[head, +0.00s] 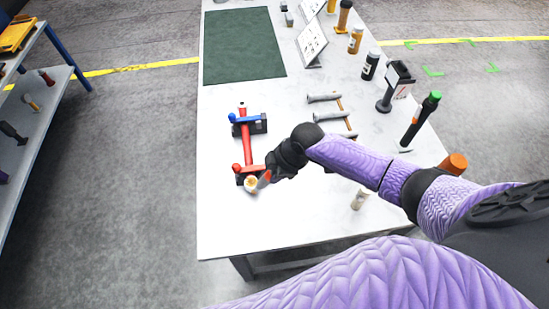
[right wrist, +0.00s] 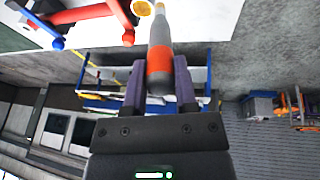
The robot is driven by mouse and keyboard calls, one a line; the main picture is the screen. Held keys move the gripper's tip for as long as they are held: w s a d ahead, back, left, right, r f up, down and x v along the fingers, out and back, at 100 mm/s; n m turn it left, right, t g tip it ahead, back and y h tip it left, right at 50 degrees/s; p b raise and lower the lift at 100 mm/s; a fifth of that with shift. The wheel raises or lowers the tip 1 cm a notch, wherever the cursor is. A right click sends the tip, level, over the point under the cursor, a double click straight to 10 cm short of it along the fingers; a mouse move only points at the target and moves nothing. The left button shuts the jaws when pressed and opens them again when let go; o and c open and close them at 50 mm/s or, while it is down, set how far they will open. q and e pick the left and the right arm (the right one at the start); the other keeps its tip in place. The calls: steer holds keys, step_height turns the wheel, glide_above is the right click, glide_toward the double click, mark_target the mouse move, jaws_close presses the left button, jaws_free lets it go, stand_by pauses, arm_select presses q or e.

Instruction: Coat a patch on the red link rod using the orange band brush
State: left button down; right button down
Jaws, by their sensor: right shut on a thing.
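The red link rod (head: 246,145) lies across two dark supports on the white table, with a blue part at its far end and a red one at its near end. It also shows at the upper left of the right wrist view (right wrist: 88,14). My right gripper (head: 268,174) is shut on the orange band brush (right wrist: 160,62), a grey handle with an orange band between the fingers. The brush shows small in the head view (head: 264,179), close to the rod's near end. My left gripper is not in view.
A small round pot with amber contents (head: 251,184) stands beside the near support, close to the brush. Grey hammer-like tools (head: 327,117), a dark stand (head: 395,85) and several bottles line the right side. A green mat (head: 243,45) lies at the back. The table's front left is clear.

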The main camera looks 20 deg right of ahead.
steer(key=shift+w+d+b, duration=0.75)
steer(key=shift+w+b, duration=1.7)
steer(key=shift+w, duration=0.35)
step_height(320, 180, up, 6)
steer(key=p, duration=0.6)
steer(key=shift+s+d, duration=0.1)
step_height(320, 180, up, 3)
steer(key=p, duration=0.3)
